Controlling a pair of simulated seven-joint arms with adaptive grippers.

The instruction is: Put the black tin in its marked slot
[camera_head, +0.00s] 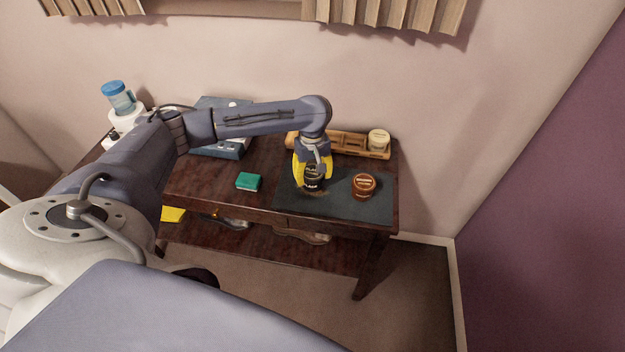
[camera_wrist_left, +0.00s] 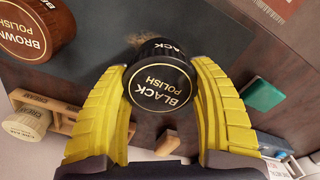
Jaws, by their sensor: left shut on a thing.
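The black tin (camera_head: 313,185) is upright between the yellow fingers of my left gripper (camera_head: 312,174), over the dark mat (camera_head: 345,209). In the left wrist view the tin's lid (camera_wrist_left: 162,84) reads "BLACK POLISH", with a finger of the gripper (camera_wrist_left: 162,73) against each side. I cannot tell whether its base touches the mat. A wooden rack (camera_head: 348,144) stands along the back of the table and is partly hidden by my arm. A cream tin (camera_head: 378,140) sits in its right end.
A brown polish tin (camera_head: 364,185) stands on the mat, right of the gripper. A green block (camera_head: 248,182) lies left of the mat. A blue case (camera_head: 235,150) and a water bottle (camera_head: 119,97) are farther left. Shoes (camera_head: 303,236) sit on the lower shelf.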

